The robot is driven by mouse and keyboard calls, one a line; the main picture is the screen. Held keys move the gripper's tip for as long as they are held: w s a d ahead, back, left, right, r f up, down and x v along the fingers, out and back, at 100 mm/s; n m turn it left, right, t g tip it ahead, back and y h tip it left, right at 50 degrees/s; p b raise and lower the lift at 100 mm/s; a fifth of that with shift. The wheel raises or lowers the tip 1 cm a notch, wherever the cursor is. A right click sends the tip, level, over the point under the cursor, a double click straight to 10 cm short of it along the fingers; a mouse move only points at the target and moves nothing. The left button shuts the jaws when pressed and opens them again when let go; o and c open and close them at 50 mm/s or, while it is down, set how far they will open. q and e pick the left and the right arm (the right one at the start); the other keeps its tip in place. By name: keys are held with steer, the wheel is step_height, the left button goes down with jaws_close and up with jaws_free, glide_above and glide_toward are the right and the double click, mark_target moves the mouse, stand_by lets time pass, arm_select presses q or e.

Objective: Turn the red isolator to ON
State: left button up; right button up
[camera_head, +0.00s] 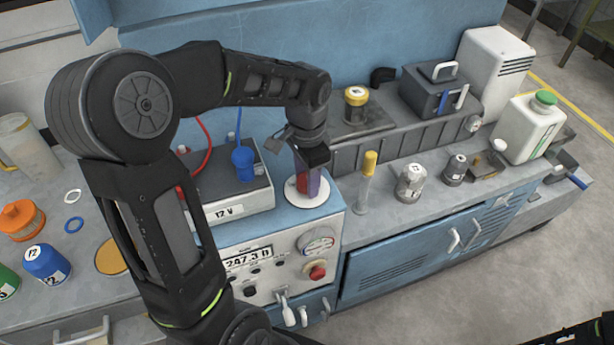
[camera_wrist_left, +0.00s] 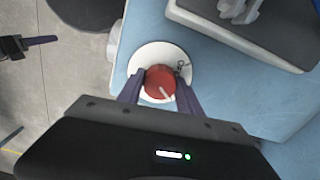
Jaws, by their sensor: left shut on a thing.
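The red isolator is a round red knob (camera_wrist_left: 158,84) with a pale pointer line, on a white round plate (camera_wrist_left: 144,56). In the head view, the knob (camera_head: 302,183) shows partly behind the fingers, on top of the blue cabinet's front corner. My left gripper (camera_wrist_left: 159,78) comes down from above, with its purple fingers shut on opposite sides of the knob. It also shows in the head view (camera_head: 311,180). Any ON or OFF marks are too small or hidden. A dark shape (camera_wrist_left: 12,46) at the wrist view's left edge may be my right gripper; its jaws are unclear.
A grey 12 V unit (camera_head: 222,200) with a blue plug (camera_head: 243,162) stands left of the isolator. A gauge (camera_head: 317,242) and a red button (camera_head: 317,271) are on the cabinet's front. A yellow-capped tube (camera_head: 367,182) and several containers stand to the right.

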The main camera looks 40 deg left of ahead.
arm_select(q)
steer(key=shift+m, duration=0.6)
steer(key=o, duration=1.4)
steer(key=shift+c, duration=0.2)
steer(key=shift+r, duration=0.1)
step_height(320, 180, up, 8)
steer(key=shift+f, duration=0.15)
